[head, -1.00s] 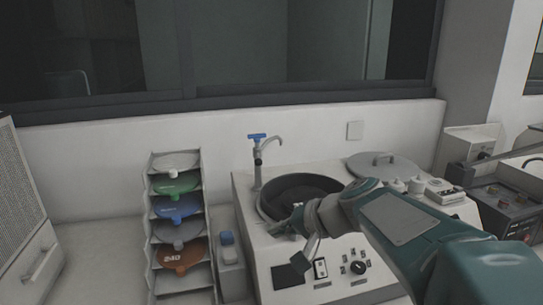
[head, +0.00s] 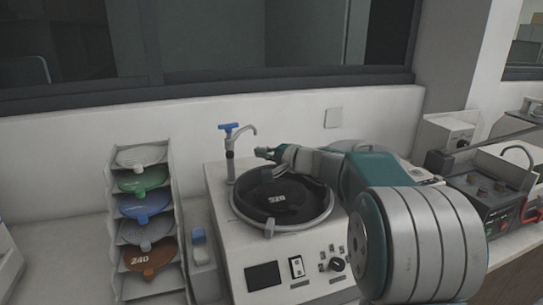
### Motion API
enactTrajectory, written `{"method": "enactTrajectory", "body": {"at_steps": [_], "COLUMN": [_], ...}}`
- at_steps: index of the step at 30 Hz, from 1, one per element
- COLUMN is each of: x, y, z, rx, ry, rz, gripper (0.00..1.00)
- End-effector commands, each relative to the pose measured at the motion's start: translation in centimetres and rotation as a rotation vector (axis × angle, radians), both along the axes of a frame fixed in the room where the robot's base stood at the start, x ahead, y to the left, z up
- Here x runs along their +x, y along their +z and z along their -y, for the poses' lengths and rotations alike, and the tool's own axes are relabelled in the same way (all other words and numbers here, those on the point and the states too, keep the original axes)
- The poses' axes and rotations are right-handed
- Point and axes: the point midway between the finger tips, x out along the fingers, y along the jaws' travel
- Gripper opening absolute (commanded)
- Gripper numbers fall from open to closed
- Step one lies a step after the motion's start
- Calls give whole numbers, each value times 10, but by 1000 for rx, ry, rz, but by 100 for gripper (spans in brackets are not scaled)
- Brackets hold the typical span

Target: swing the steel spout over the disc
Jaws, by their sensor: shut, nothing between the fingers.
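The steel spout (head: 249,130) stands at the back left corner of the polishing machine, on a post topped by a blue handle (head: 229,128). Its curved end points right, near the rear rim of the round bowl. My gripper (head: 262,152) is shut and empty. It is just right of and a little below the spout's tip, over the back of the bowl. I cannot tell whether it touches the spout.
A rack (head: 172,210) of coloured discs stands left of the machine. The control panel (head: 300,268) is on the machine's front. A dark instrument box (head: 485,190) stands at the right. A wall rises close behind.

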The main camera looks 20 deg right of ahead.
Motion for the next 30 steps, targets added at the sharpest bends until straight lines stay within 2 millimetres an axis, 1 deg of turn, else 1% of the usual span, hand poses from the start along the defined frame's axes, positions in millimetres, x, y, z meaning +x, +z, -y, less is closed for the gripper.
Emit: {"method": "enactTrajectory", "body": {"at_steps": [1,4,7,12,15,25,30], "x": [9,24,26,30,30,31,34], "y": [-3,-5,-7,-11,-12,-12,-12], "z": [-5,-14,-34,-53,-57,-53,-60], "rx": [2,2,0,-4,-4,-1,-1], "ry": [2,3,3,0,0,-2,-10], "rz": [-1,-2,-1,0,-1,0,-1], "gripper": [0,0,0,0,0,0,0]}}
